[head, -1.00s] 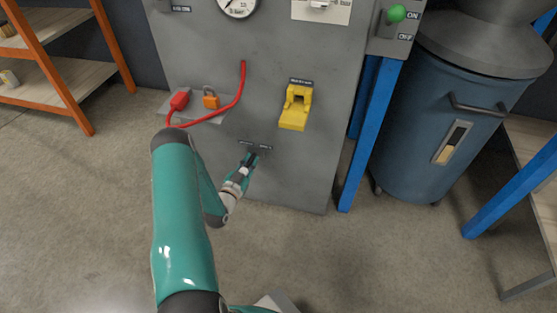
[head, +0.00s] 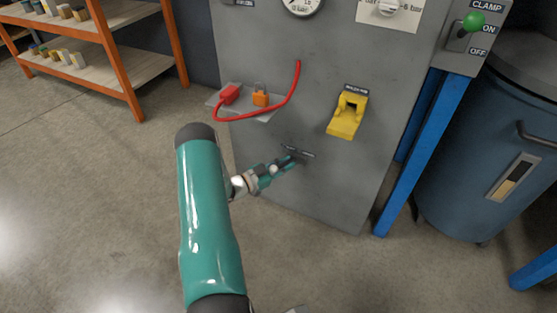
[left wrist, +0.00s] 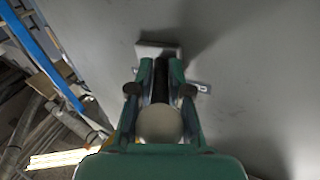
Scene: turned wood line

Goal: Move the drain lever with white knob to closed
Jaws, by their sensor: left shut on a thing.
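The drain lever shows in the left wrist view as a dark rod (left wrist: 161,82) running from the grey panel to a round white knob (left wrist: 160,124). My left gripper (left wrist: 161,72) is shut around the lever, with one finger on each side and the knob deeper between the fingers. In the head view my left gripper (head: 289,161) is at the low part of the panel, by a small dark label strip (head: 304,154). There the gripper hides the lever and knob. Which end the lever is at cannot be told. My right gripper is not in view.
A blue drum (head: 470,175) stands right. Open floor lies in front.

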